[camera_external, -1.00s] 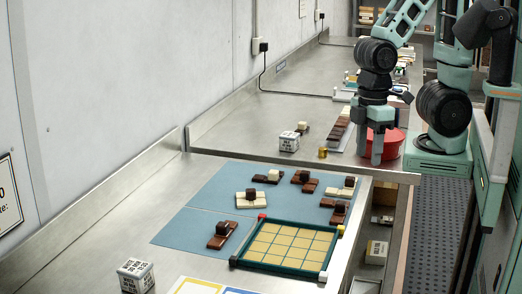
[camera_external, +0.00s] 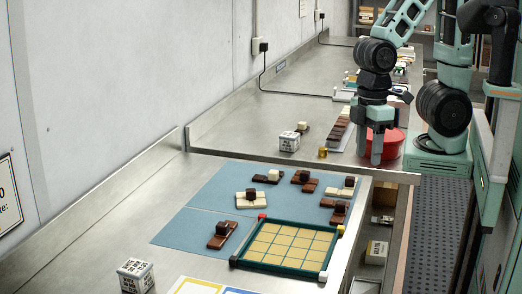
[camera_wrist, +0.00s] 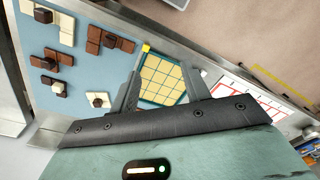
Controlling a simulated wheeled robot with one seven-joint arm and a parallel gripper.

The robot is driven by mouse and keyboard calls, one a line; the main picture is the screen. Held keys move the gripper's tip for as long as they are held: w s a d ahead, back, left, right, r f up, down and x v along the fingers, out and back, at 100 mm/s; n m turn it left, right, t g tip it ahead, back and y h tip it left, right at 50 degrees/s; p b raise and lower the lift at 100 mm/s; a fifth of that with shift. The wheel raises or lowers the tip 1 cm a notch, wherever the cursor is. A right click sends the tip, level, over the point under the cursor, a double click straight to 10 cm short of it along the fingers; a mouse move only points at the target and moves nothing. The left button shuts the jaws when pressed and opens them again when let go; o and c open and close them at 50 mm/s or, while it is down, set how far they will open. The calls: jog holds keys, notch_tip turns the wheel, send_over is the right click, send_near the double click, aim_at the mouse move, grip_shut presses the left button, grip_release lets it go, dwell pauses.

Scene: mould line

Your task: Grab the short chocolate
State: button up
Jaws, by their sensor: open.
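Several small chocolates lie on a blue mat on the near steel table. A white bar with a dark cube (camera_external: 247,199) and a brown bar with a dark cube (camera_external: 222,235) lie nearest the left. I cannot tell which is the short one. My gripper (camera_external: 370,158) is open and empty, showing in front of a red bowl, away from the mat. In the wrist view my gripper (camera_wrist: 166,57) has its fingers apart, with chocolates such as a white bar with a dark cube (camera_wrist: 98,100) left of them.
Another printed cube (camera_external: 136,276) stands at front left. A wall (camera_external: 140,70) runs along the left.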

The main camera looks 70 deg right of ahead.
jog(key=o, duration=1.1)
